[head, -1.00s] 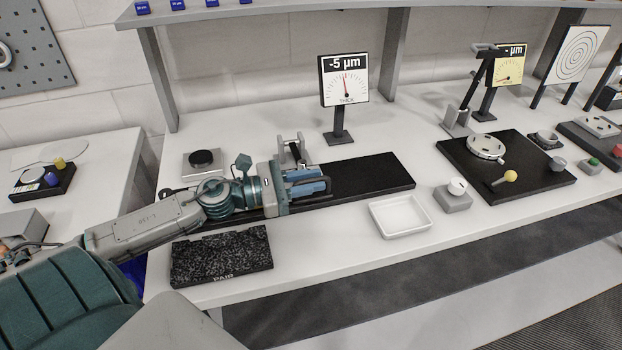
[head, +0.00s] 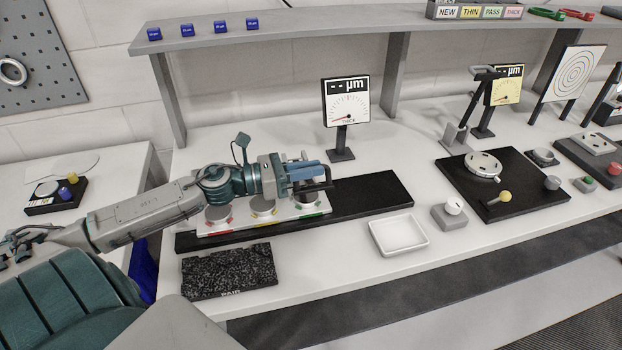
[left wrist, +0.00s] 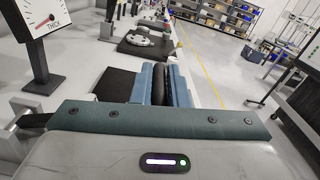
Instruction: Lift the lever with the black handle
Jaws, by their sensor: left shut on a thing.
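My left gripper (head: 318,177) reaches in from the left with blue fingers above the long black base. It is shut on the black handle (left wrist: 159,84), which shows as a dark bar between the fingers in the left wrist view. The lever's own arm and pivot are mostly hidden behind the gripper. A white plate (head: 240,226) with round grey discs and red, yellow and green marks lies under the gripper on the black base (head: 375,195). The thickness dial (head: 347,101) behind it reads "-- µm". My right gripper is not in view.
A black granite block (head: 228,272) stands in front of the base. A white tray (head: 398,236) and a grey button box (head: 449,215) are to the right. A black board with a dial (head: 505,176) is farther right. A shelf (head: 300,36) runs above the back.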

